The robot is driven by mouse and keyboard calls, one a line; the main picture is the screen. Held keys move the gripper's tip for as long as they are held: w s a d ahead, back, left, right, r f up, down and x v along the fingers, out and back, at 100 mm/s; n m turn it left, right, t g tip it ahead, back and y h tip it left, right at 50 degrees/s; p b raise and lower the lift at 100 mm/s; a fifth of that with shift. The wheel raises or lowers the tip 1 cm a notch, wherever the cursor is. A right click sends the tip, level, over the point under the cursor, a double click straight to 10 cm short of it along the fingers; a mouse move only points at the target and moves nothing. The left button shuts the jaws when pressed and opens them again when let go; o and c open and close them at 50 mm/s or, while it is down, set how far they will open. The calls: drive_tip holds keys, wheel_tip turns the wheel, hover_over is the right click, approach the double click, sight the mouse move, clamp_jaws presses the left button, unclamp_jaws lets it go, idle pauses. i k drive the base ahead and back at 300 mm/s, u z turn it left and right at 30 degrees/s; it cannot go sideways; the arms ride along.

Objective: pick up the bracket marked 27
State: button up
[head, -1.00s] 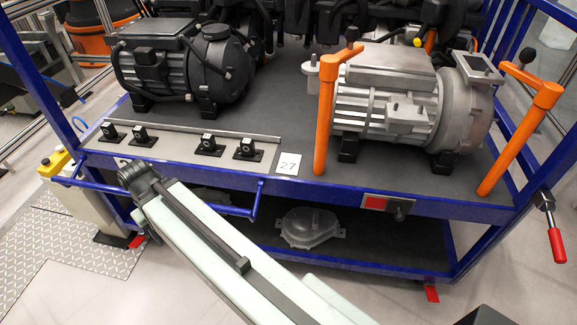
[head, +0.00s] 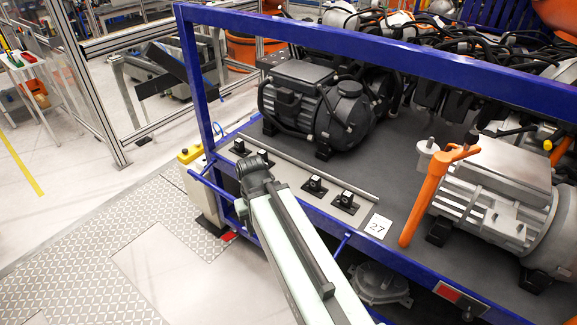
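A white card marked 27 (head: 378,226) lies on the front edge of the upper cart shelf. To its left, several small black brackets stand in a row along a thin metal rail (head: 330,175). The nearest to the card is one bracket (head: 345,202), then another bracket (head: 314,185). Two more, a bracket (head: 265,158) and the leftmost bracket (head: 240,148), stand further left, the first close behind the black joint of my arm. My arm rises from the bottom in front of the shelf. I cannot make out my gripper's fingers.
A blue cart frame (head: 330,33) surrounds the shelf, with a bar across the top. A dark motor (head: 315,110) stands behind the rail. An orange post (head: 425,195) and a silver motor (head: 495,195) are right of the card. Open floor (head: 60,210) lies left.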

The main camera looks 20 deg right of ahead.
sight(345, 203)
drive_tip(key=k, duration=0.9)
drive_tip(key=u, duration=1.55)
drive_tip(key=i, duration=1.4)
drive_tip(key=z, duration=2.65)
drive_tip(key=i, duration=1)
drive_tip(key=u, duration=0.05)
